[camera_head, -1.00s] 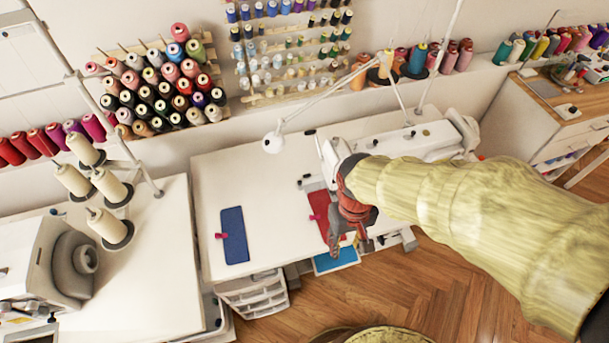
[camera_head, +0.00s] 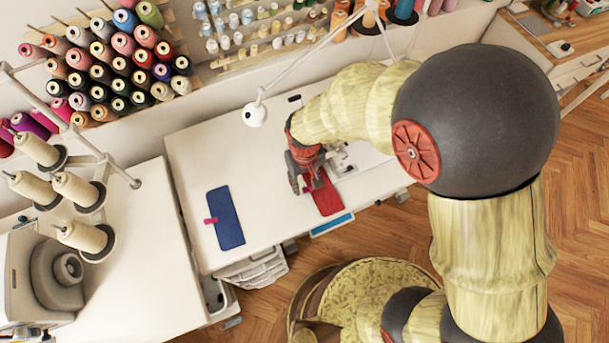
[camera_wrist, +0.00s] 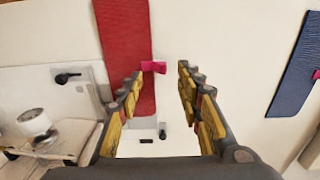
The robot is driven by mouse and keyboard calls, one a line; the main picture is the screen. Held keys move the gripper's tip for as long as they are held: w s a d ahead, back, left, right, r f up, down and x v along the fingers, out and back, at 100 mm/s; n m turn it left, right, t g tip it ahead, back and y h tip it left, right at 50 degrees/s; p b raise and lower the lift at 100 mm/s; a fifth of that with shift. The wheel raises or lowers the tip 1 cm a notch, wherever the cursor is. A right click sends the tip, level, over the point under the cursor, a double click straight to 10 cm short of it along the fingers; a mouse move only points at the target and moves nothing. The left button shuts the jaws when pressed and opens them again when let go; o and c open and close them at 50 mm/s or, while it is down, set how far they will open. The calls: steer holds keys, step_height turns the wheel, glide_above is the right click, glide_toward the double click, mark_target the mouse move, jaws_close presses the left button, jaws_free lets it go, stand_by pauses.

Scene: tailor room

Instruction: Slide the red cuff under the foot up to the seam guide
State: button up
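The red cuff (camera_head: 328,200) lies flat on the white sewing table, partly hidden by my gripper in the head view. It also shows in the wrist view (camera_wrist: 124,40), with a pink tab (camera_wrist: 153,66) on its right edge. My gripper (camera_wrist: 160,74) is open and empty, pointing at the table. The pink tab appears between its fingertips, nearer the left finger; I cannot tell the height gap. In the head view my gripper (camera_head: 309,184) is over the cuff. The machine's bed plate (camera_head: 345,160) is just right of it. The foot and seam guide cannot be made out clearly.
A blue cuff (camera_head: 229,218) with its own pink tab lies left on the same table, apart from the gripper. A white lamp head (camera_head: 255,115) hangs near the table's back. Bare table separates the two cuffs. A blue-edged item (camera_head: 332,224) is at the front edge.

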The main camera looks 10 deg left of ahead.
steer(key=shift+f, duration=1.1)
steer(key=shift+c, duration=1)
jaws_close()
